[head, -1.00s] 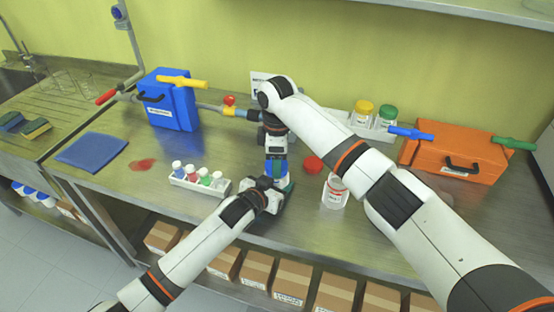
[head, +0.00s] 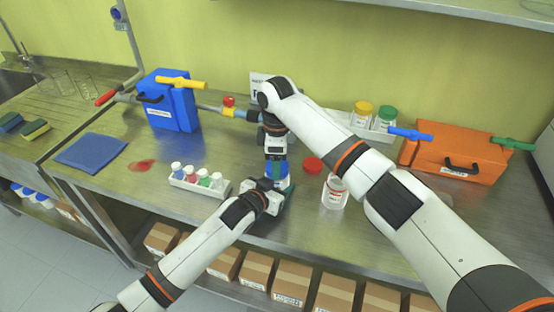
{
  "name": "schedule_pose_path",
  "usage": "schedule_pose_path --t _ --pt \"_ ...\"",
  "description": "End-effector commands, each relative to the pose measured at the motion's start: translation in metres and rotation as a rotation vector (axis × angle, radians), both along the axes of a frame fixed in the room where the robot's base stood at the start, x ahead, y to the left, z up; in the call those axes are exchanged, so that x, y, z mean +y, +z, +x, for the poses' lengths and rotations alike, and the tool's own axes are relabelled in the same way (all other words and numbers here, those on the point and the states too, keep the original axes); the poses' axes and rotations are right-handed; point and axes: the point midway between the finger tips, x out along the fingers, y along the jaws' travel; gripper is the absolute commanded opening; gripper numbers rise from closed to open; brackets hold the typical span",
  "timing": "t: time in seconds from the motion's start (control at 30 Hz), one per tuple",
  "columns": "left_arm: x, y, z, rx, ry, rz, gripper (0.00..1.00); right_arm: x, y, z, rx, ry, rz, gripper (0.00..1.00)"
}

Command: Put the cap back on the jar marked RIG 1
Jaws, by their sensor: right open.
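An open clear jar (head: 335,191) with a white and red label stands upright on the bench, right of my grippers. The label is too small to read. A red cap (head: 313,164) lies on the bench just behind the jar, apart from it. My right gripper (head: 276,170) points down and is open. It is left of the red cap, above my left gripper (head: 277,205). A blue and white container (head: 283,177) shows partly between the two grippers, and they hide much of it. The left gripper's fingers are too hidden to tell whether they hold it.
A white rack of small bottles (head: 200,182) stands left of the grippers. Blue (head: 172,103) and orange (head: 458,150) valve boxes stand behind. Yellow-capped (head: 362,113) and green-capped (head: 384,121) jars sit in a white tray. My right arm crosses the bench's right side.

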Motion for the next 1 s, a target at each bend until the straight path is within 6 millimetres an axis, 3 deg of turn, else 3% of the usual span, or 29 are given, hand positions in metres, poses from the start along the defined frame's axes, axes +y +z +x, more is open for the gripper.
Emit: schedule_pose_path --t 0.17,0.5,0.83,1.0 --pt "0.005 0.000 0.004 0.003 0.011 0.003 0.00 0.003 0.004 -0.004 0.013 0.009 0.003 0.74" --pt "0.005 -0.002 0.002 0.006 0.009 0.005 0.00 0.003 0.043 -0.003 0.008 0.006 0.002 0.74" --pt "0.002 -0.002 0.001 0.004 0.005 0.003 0.00 0.001 0.045 -0.002 0.006 0.013 0.000 0.70" --pt "0.002 -0.002 0.001 0.004 0.004 0.003 0.00 0.002 0.053 0.000 -0.002 0.177 -0.003 0.70"
